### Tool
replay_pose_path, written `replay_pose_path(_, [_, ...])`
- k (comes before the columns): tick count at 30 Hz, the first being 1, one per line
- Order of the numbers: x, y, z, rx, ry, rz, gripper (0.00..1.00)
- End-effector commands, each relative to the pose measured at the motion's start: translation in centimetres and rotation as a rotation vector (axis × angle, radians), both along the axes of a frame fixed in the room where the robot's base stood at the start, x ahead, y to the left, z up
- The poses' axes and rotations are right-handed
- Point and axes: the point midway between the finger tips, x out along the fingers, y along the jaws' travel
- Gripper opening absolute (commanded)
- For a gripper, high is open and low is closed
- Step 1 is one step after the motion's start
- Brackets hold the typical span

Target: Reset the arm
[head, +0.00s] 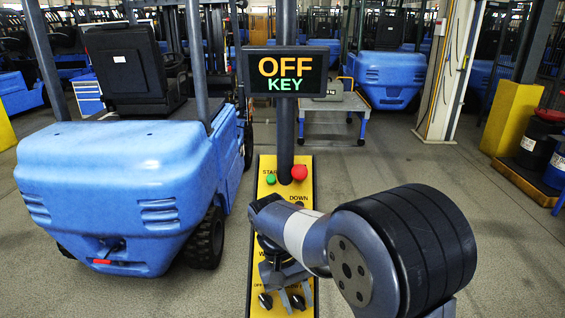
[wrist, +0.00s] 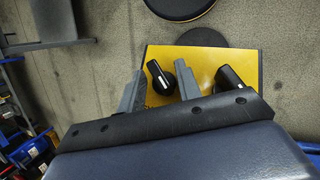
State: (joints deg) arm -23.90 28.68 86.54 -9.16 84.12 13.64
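A yellow control panel (head: 261,240) stands on a dark post, with a green START button (head: 270,180) and a red button (head: 299,172) near its top. Two black knobs, a left one (head: 265,300) and a right one (head: 298,301), sit low on it. My gripper (head: 283,288) reaches down over the lower panel. In the wrist view my gripper (wrist: 160,70) is open, its two grey fingers apart. A black knob with a white line (wrist: 161,78) shows between them; I cannot tell whether they touch it. Another black knob (wrist: 229,78) is right of the fingers. My arm hides the panel's middle right.
A display (head: 286,72) above the panel reads "OFF KEY". A blue forklift (head: 125,175) stands close on the left. A wheeled cart (head: 335,125) is behind, and a yellow block (head: 512,118) and drums (head: 540,138) are at right. Floor right of the panel is open.

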Motion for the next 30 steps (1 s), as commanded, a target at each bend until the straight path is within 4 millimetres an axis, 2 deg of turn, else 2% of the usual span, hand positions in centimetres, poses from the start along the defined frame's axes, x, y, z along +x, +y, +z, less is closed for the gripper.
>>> replay_pose_path(15, [0.03, -0.69, -0.49, 0.334, -0.013, -0.431, 0.33])
replay_pose_path(30, [-0.13, -0.98, -0.57, 0.579, -0.022, -0.743, 0.33])
